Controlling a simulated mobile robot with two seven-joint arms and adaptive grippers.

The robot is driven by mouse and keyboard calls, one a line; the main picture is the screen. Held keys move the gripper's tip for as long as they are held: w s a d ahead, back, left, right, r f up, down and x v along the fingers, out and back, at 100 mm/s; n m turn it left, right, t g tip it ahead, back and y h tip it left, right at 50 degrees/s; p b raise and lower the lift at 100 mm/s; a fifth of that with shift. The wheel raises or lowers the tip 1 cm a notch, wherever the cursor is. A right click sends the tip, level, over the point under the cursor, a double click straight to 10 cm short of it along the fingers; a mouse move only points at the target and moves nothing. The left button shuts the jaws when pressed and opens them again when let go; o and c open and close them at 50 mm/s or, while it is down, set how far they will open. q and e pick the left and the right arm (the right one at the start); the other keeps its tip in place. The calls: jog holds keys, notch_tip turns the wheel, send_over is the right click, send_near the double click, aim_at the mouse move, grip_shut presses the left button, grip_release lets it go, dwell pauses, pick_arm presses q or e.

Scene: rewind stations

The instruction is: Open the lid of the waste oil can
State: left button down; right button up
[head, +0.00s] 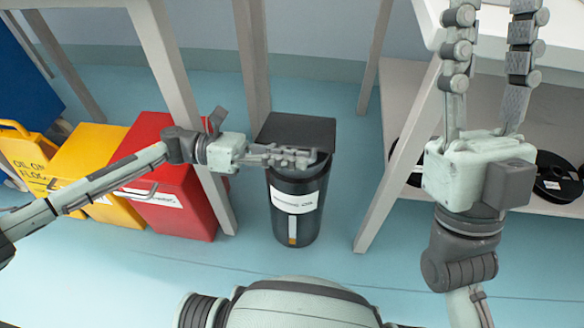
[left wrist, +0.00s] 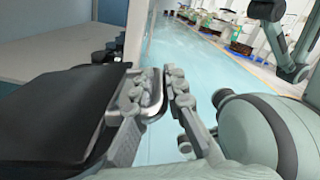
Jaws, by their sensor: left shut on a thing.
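The black can with a white label (head: 298,200) stands on the floor in the middle of the head view; I take it as the waste oil can, though its label is too small to read. Its dark flat lid (head: 296,130) lies over the top, and I cannot tell whether it is slightly raised. My left gripper (head: 308,158) is at the lid's front edge. In the left wrist view the left gripper (left wrist: 160,80) is shut on a metal handle (left wrist: 152,98) at the edge of the black lid (left wrist: 60,115). My right gripper (head: 490,20) is open and empty, fingers pointing up.
A red bin (head: 170,190) and yellow bins (head: 90,155) stand left of the can. A table leg (head: 185,80) rises between the red bin and the can. A shelf (head: 480,110) with black reels (head: 556,180) is at the right. The floor before the can is clear.

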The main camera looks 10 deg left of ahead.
pick_arm(q)
jog(key=shift+w+r, duration=0.1)
jog(key=shift+r, duration=0.2)
jog(key=c, duration=1.6)
grip_release()
jog(key=shift+o, duration=0.2)
notch_tip(320, 180, up, 10)
